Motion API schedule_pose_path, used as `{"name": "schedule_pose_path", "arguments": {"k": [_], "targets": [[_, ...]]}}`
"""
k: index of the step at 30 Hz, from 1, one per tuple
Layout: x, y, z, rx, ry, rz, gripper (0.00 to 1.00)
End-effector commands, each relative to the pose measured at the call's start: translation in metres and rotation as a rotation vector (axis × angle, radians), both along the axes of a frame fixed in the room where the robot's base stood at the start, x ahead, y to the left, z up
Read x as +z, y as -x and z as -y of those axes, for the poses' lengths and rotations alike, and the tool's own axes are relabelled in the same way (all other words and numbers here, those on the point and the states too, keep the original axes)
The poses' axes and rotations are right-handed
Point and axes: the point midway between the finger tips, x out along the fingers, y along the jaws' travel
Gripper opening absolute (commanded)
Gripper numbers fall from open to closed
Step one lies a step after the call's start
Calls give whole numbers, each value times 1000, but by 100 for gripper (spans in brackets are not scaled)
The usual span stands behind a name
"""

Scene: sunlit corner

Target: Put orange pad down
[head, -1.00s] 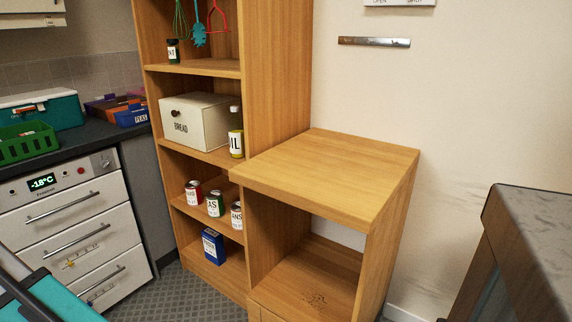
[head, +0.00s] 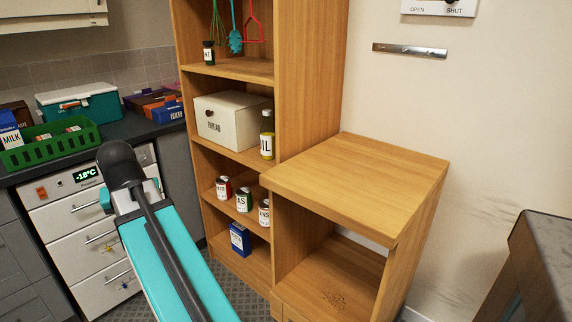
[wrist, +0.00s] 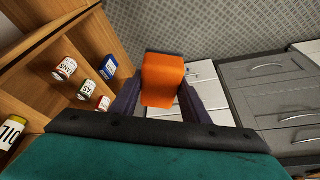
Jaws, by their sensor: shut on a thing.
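An orange pad (wrist: 162,80) shows in the wrist view, held between the two dark fingers of my gripper (wrist: 163,95). My gripper is shut on it, and the pad is up in the air in front of the drawers and the shelf unit. In the head view my teal arm reaches up from the lower middle. The pad and the gripper's fingers cannot be made out there.
A low wooden cabinet (head: 360,172) with a bare top stands at centre right. Beside it, a tall shelf unit (head: 311,80) holds a bread box (head: 230,122), an oil bottle (head: 267,135) and several cans. A green basket (head: 60,147) stands on the dark counter at left.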

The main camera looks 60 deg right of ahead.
Motion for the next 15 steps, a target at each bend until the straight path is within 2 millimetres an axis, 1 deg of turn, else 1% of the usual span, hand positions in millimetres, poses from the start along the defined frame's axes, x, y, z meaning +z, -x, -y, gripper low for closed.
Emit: {"name": "schedule_pose_path", "arguments": {"k": [1, 3, 8, 15], "targets": [[8, 10, 15, -42, 1, 0, 24], [14, 23, 33, -99, 0, -1, 24], [27, 55, 72, -227, 1, -2, 24], [46, 108, 125, -421, 3, -2, 24]]}}
